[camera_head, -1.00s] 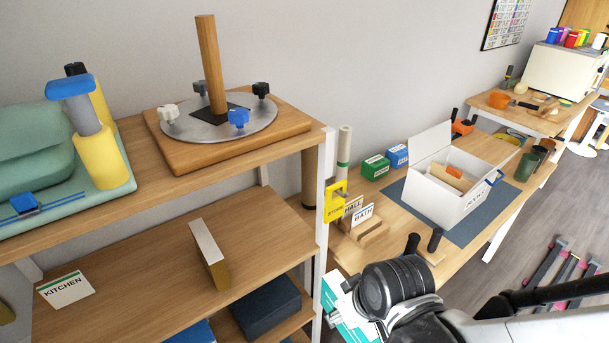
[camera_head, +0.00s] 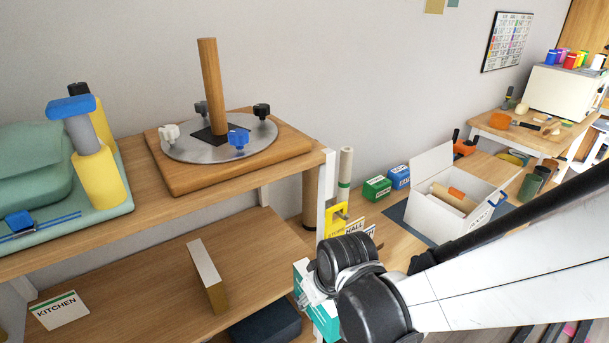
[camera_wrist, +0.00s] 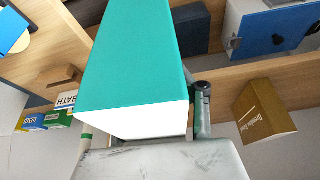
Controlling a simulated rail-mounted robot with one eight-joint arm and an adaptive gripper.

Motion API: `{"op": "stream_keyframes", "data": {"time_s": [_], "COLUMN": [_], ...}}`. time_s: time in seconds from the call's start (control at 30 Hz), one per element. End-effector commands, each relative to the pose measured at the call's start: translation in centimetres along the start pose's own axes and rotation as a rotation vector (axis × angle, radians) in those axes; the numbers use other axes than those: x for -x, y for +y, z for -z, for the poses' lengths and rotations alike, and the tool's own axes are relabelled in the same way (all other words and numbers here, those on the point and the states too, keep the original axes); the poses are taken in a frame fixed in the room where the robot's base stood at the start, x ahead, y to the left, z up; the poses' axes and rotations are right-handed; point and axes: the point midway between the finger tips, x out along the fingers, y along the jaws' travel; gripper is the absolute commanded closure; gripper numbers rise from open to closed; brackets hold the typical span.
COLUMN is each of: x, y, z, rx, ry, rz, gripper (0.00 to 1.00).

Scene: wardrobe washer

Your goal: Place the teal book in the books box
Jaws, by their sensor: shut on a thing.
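The teal book (camera_wrist: 140,60) fills the middle of the wrist view, its white page edge toward the camera. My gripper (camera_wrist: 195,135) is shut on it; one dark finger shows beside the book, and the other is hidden. In the head view the teal book (camera_head: 326,322) shows only partly below my wrist, beside the right end of the shelf unit. The books box (camera_head: 436,222) is white with a raised lid and stands on the bench to the right, beyond my arm. A tan item with an orange part lies inside it.
The shelf unit (camera_head: 240,188) stands at the left, with a yellow tag (camera_head: 335,222) hanging at its corner. A gold-sided book (camera_head: 207,278) stands on the middle shelf. Green (camera_head: 376,188) and blue (camera_head: 399,176) small boxes stand left of the books box.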

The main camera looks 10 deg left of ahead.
Motion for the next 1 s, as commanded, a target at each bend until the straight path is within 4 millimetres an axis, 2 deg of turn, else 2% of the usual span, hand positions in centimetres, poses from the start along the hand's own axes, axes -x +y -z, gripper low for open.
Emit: {"op": "stream_keyframes", "data": {"time_s": [0.1, 0.6, 0.73, 1.0], "x": [-1.1, -5.3, -6.1, -6.7], "y": [-0.2, -1.1, -1.3, -1.4], "z": [2.7, 13.1, 14.9, 16.4], "rx": [0.003, 0.005, 0.007, 0.007], "ry": [0.000, 0.000, 0.000, 0.000], "rz": [0.001, 0.002, 0.003, 0.003], "gripper": [1.00, 1.00, 1.00, 1.00]}}
